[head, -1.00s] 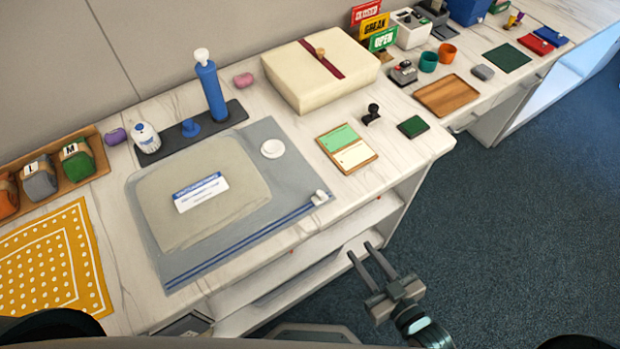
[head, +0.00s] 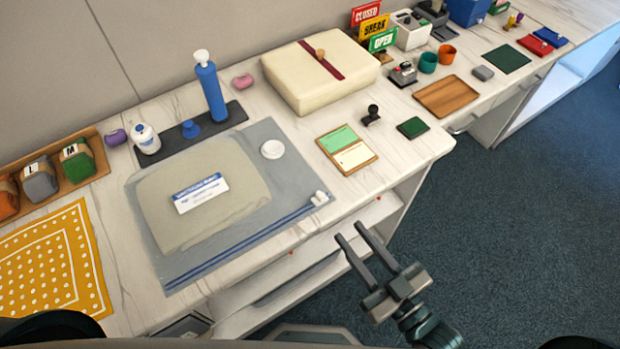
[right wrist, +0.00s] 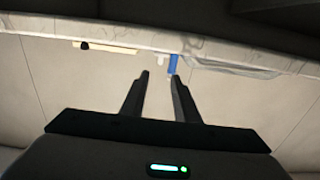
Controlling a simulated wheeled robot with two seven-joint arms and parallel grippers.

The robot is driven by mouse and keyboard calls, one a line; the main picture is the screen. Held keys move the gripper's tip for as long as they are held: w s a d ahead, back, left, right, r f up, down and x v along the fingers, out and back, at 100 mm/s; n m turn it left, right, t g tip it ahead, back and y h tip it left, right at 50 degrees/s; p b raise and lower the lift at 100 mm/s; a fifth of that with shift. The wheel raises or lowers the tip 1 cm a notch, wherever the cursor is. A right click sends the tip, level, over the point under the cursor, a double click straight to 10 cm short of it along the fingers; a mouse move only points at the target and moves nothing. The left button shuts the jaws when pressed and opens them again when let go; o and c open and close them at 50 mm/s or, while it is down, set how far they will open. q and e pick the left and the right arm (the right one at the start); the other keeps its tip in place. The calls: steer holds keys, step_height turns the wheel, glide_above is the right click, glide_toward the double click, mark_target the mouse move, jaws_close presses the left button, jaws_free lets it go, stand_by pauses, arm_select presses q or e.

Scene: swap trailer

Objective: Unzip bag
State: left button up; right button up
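A clear grey zip bag (head: 285,180) lies flat on the counter with a folded beige cloth or garment (head: 240,185) inside and a white and blue label (head: 200,193) on top. A blue zip line (head: 240,244) runs along its front edge. A white slider (head: 319,198) sits at the right end of that line. A white round disc (head: 272,149) shows near the bag's far right corner. My right gripper (head: 350,233) is open and empty, in front of the counter edge and apart from the slider. In the right wrist view its two fingers (right wrist: 160,75) are spread with nothing between. My left gripper is not in view.
A blue pump bottle (head: 211,90) and a white bottle (head: 146,138) stand behind the bag. A cream box (head: 320,75) and a green and cream notepad (head: 346,149) are to the right. A yellow dotted cloth (head: 50,265) lies left. Open shelves (head: 340,235) lie below the counter.

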steer(key=p, duration=0.2)
glide_toward(309, 188)
steer(key=w+r, duration=0.1)
steer(key=w+a+r, duration=0.1)
steer(key=r, duration=0.1)
steer(key=shift+w+a, duration=0.25)
steer(key=p+x, duration=0.1)
steer(key=x, duration=0.5)
steer(key=shift+f+p, duration=0.1)
steer(key=shift+p, duration=0.25)
steer(key=shift+w+a, duration=0.35)
steer(key=shift+w, duration=0.05)
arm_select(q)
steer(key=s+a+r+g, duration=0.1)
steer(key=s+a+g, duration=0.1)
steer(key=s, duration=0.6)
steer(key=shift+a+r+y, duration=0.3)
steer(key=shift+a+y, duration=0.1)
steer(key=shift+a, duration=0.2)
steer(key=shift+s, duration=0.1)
arm_select(e)
steer(key=shift+c, duration=0.7)
jaws_close()
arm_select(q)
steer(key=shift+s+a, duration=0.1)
